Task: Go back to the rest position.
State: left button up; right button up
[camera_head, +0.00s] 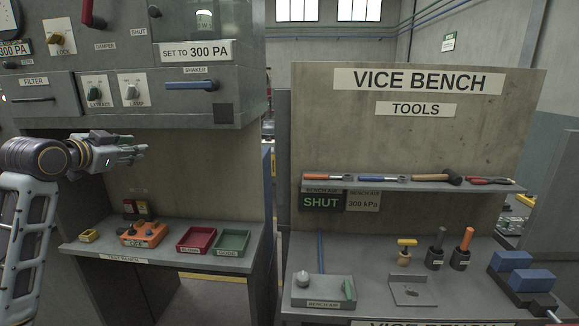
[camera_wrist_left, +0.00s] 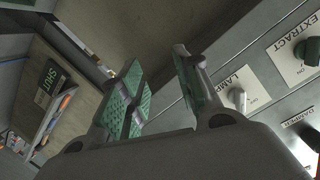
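My left gripper (camera_head: 134,153) is raised at the left in the head view, in front of the grey control cabinet and below its row of switches. Its fingers point right. In the left wrist view its two green-padded fingers (camera_wrist_left: 160,88) stand apart with a clear gap and nothing between them. It touches nothing that I can see. The EXTRACT knob (camera_head: 94,94) and LAMP knob (camera_head: 131,91) are just above it.
Below is the test bench with an orange box (camera_head: 144,234), a red tray (camera_head: 196,240) and a green tray (camera_head: 233,243). A blue shaker handle (camera_head: 190,85) juts from the cabinet. The vice bench (camera_head: 330,238) stands at the right. A gap separates the benches.

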pick_arm(q)
jog(key=s+d+f+n+g, duration=0.1)
jog(key=s+d+f+g, duration=0.2)
jog(key=f, duration=0.8)
jog(key=s+d+f+g, duration=0.1)
jog(key=s+d+f, duration=0.3)
jog(key=f, duration=0.7)
jog(key=s+d+f+n+g, duration=0.15)
jog(key=d+f, duration=0.35)
jog(key=f, duration=0.6)
jog(key=s+d+f+n+g, duration=0.1)
jog(key=s+d+f+g, duration=0.25)
jog(key=s+f, duration=0.75)
jog(key=s+d+f+n+g, duration=0.1)
jog(key=s+d+f+g, duration=0.35)
jog(key=s, duration=1.05)
notch_tip(320, 180, down, 37)
jog(key=s, duration=0.3)
jog(key=s+a+f, duration=0.2)
jog(key=s+f, duration=0.7)
jog(key=s, duration=0.2)
jog(key=s+a+f+y, duration=0.1)
jog(key=s+a+f, duration=0.1)
jog(key=s+f, duration=0.8)
jog(key=shift+s+g, duration=0.4)
jog(key=shift+g, duration=0.05)
